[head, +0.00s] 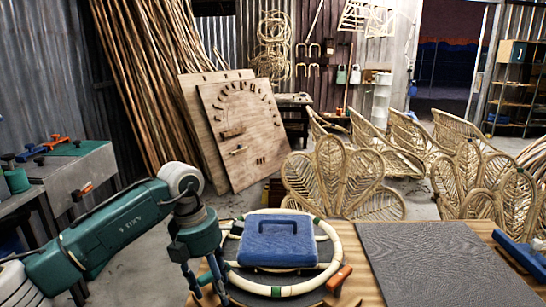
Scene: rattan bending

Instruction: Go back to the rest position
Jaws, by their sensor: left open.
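My left arm comes in from the left in the head view. My left gripper (206,284) points down over the left edge of the wooden worktable (368,290), its two fingers apart with nothing seen between them. It is just left of a pale rattan ring (333,246) lying on a dark round board. A blue case-like block (277,242) lies within the ring. Whether a fingertip touches the ring or table I cannot tell. My right gripper is not in view.
An orange-handled tool (339,279) lies at the ring's right. A dark ribbed mat (440,262) covers the table's right part, with a blue tool (522,254) beside it. A side bench (75,170) stands left. Rattan chairs (335,178) stand behind the table.

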